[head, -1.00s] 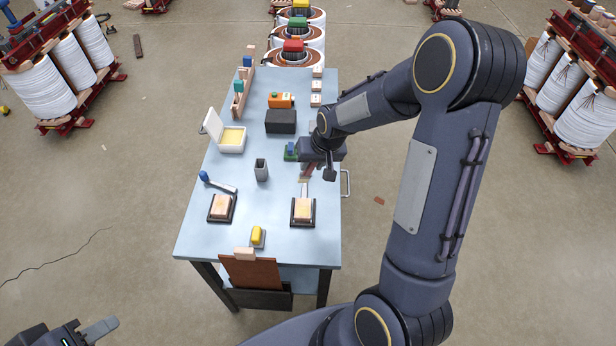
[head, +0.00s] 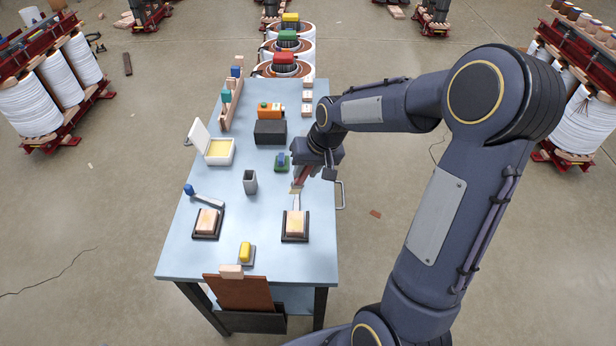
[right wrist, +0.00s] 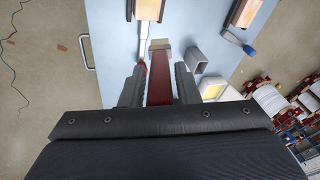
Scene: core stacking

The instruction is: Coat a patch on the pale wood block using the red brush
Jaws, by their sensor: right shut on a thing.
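My right gripper (head: 302,178) is shut on the red brush. In the right wrist view, the brush's red handle (right wrist: 159,80) is between the two fingers, and its pale bristle end (right wrist: 160,44) points away from the gripper. The brush is above the right side of the table, behind the right-hand pale wood block (head: 295,222) and apart from it. That block sits on a dark base. A second, similar pale block (head: 207,220) sits on another dark base to the left. My left gripper is out of view.
A pale-bladed tool (head: 297,201) lies just behind the right block. A grey cup (head: 250,181), an open white box with yellow contents (head: 219,151) and a yellow-topped item (head: 246,253) stand around. Bare table lies between the blocks.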

